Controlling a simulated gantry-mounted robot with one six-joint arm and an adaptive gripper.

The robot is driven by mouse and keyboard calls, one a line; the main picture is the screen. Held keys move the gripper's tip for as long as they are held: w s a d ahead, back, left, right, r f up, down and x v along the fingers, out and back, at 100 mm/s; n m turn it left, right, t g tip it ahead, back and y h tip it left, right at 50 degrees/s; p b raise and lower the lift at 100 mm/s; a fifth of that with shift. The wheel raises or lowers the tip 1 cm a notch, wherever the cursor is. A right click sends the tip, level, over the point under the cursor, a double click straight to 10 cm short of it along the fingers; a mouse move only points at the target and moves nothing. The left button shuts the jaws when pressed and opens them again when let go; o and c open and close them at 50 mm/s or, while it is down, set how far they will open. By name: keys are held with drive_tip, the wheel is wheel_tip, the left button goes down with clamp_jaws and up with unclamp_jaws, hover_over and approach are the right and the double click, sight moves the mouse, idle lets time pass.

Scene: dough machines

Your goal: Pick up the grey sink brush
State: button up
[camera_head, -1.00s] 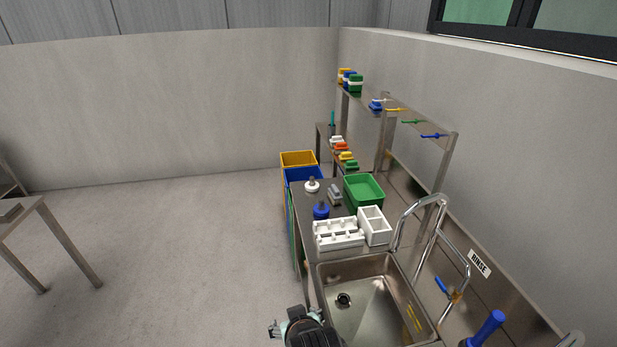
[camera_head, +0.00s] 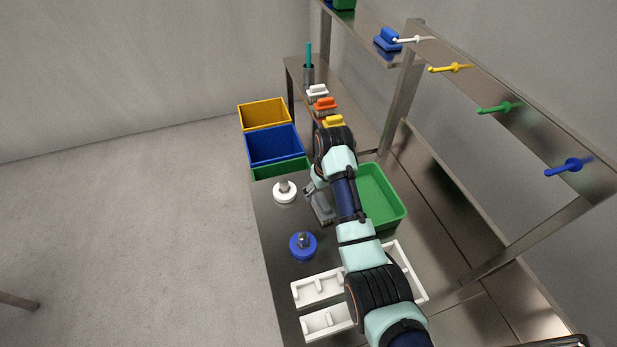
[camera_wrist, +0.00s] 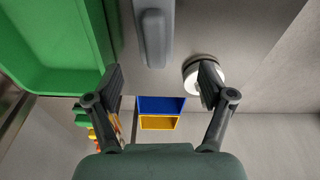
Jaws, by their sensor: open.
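The grey sink brush (camera_head: 322,210) lies on the steel table between a white round tool and the green tub. In the wrist view the grey brush (camera_wrist: 154,32) shows at the top centre, with its near end roughly level with the fingertips. My gripper (camera_wrist: 160,75) is open and empty, one finger to each side of the brush's line. In the head view my gripper (camera_head: 312,186) is beside the far end of the brush and partly hidden by my arm. I cannot tell the height gap between the fingers and the brush.
The green tub (camera_head: 386,205) stands close on the right; it also fills the left of the wrist view (camera_wrist: 60,85). The white round tool (camera_head: 284,196) is close on the left. A blue round tool (camera_head: 303,247) and white holders (camera_head: 318,290) are nearer. Blue (camera_head: 273,143) and yellow (camera_head: 263,113) bins stand beyond.

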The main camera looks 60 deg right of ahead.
sight(324, 200)
drive_tip(key=shift+s+a+f, duration=0.1)
drive_tip(key=shift+s+f, duration=0.05)
drive_tip(key=shift+s, duration=0.05)
drive_tip(key=shift+a+f+b, duration=0.15)
drive_tip(key=shift+f+b, duration=0.15)
drive_tip(key=shift+f, duration=1.05)
drive_tip(key=f+b, duration=0.1)
drive_tip(key=f, duration=0.1)
drive_tip(key=d+f, duration=0.1)
drive_tip(key=f, duration=0.2)
drive_tip(key=shift+w+b, duration=0.15)
drive_tip(key=shift+b, duration=0.25)
drive_tip(key=shift+d, duration=0.1)
drive_tip(key=c, duration=1.3)
